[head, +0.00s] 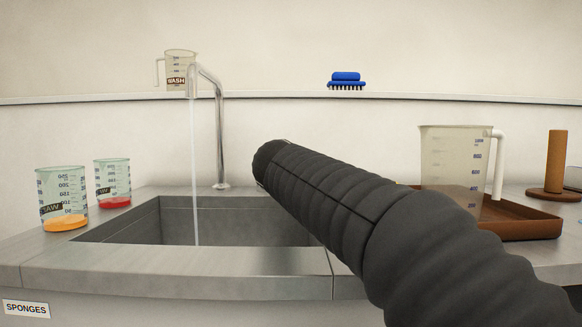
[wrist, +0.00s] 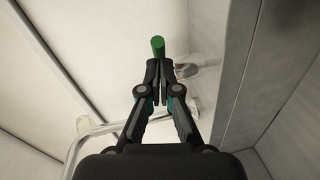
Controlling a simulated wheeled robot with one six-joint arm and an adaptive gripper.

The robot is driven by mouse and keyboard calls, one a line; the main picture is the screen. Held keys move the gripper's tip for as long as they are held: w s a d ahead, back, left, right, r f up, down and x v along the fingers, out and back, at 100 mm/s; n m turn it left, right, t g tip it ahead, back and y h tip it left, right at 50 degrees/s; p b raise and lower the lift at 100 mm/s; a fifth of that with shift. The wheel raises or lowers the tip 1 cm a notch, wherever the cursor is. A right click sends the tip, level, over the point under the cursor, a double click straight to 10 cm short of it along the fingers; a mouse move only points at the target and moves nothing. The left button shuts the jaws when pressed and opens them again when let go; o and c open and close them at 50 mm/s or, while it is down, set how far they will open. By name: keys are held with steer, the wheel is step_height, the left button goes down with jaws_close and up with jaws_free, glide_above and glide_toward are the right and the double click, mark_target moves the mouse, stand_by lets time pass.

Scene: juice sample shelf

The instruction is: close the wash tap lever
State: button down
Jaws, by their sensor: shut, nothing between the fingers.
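The chrome tap (head: 219,130) stands at the back of the sink, and a thin stream of water (head: 194,170) runs from its spout into the basin. The green wash tap lever (wrist: 158,46) shows in the wrist view just beyond my fingertips, with a chrome fitting (wrist: 186,70) beside it. My gripper (wrist: 159,68) is shut and empty, its tips close to the lever; I cannot tell whether they touch it. In the head view my dark arm crosses the right half and hides the lever and gripper.
Two beakers, with orange (head: 63,200) and red (head: 113,184) contents, stand left of the sink (head: 165,258). A large jug (head: 452,165) stands on a brown tray (head: 530,223) at right. A WASH jug (head: 180,68) and blue brush (head: 346,80) sit on the wall ledge.

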steer(key=shift+w+d+p, duration=0.6)
steer(key=shift+w+d, duration=1.3)
steer(key=shift+d, duration=0.1)
